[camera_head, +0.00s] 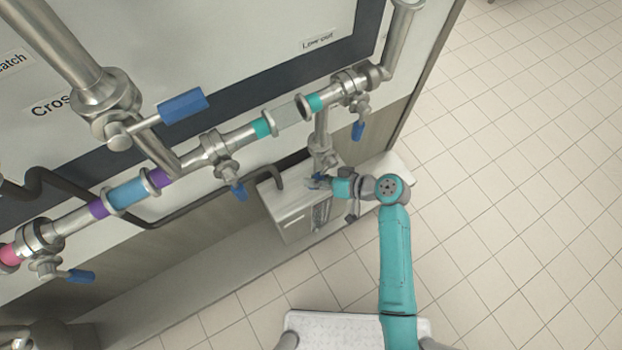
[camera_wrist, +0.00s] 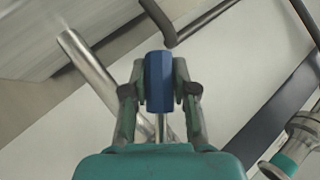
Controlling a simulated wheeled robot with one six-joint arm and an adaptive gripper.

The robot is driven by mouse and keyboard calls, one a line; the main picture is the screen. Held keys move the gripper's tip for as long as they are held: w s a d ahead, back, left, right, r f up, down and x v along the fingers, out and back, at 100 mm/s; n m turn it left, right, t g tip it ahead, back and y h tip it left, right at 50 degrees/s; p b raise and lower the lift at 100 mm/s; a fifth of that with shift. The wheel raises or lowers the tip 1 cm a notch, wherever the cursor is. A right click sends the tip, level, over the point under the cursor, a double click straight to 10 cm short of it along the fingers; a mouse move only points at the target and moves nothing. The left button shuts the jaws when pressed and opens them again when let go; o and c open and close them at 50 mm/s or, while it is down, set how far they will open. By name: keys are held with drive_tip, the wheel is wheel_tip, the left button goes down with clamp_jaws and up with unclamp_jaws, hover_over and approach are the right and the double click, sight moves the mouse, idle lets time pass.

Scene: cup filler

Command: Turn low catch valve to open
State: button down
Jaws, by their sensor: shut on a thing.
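My gripper (camera_wrist: 160,92) is shut on a blue valve handle (camera_wrist: 158,75), which sits between its two fingers in the wrist view. In the head view my gripper (camera_head: 318,182) reaches left from the teal arm to a valve (camera_head: 321,150) on the short vertical pipe below the "Low out" end of the pipe line. Only a small bit of blue handle (camera_head: 319,176) shows there, and the fingers hide most of it. I cannot read a label for this valve.
Other blue-handled valves hang on the main pipe, with handles at right (camera_head: 358,130), middle (camera_head: 240,191) and lower left (camera_head: 80,276). A larger blue handle (camera_head: 183,106) is above. A white box (camera_head: 287,208) stands below the held valve. The tiled floor (camera_head: 520,190) at right is clear.

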drive_tip(key=shift+w+d+f+n+t+h, duration=0.3)
drive_tip(key=shift+w+d+n+t+h, duration=0.2)
drive_tip(key=shift+d+h, duration=0.3)
drive_tip(key=shift+w+d+f+n+t+h, duration=0.25)
drive_tip(key=shift+w+d+n+t+h, duration=0.25)
drive_tip(key=shift+h, duration=0.45)
drive_tip(key=shift+w+d+f+n+t+h, duration=0.35)
drive_tip(key=shift+d+n+h, duration=0.15)
drive_tip(key=shift+d+h, duration=0.3)
drive_tip(key=c, duration=0.9)
unclamp_jaws()
drive_tip(key=shift+w, duration=0.1)
drive_tip(key=shift+r, duration=0.1)
drive_tip(key=v, duration=1.2)
drive_tip(key=shift+a, duration=0.1)
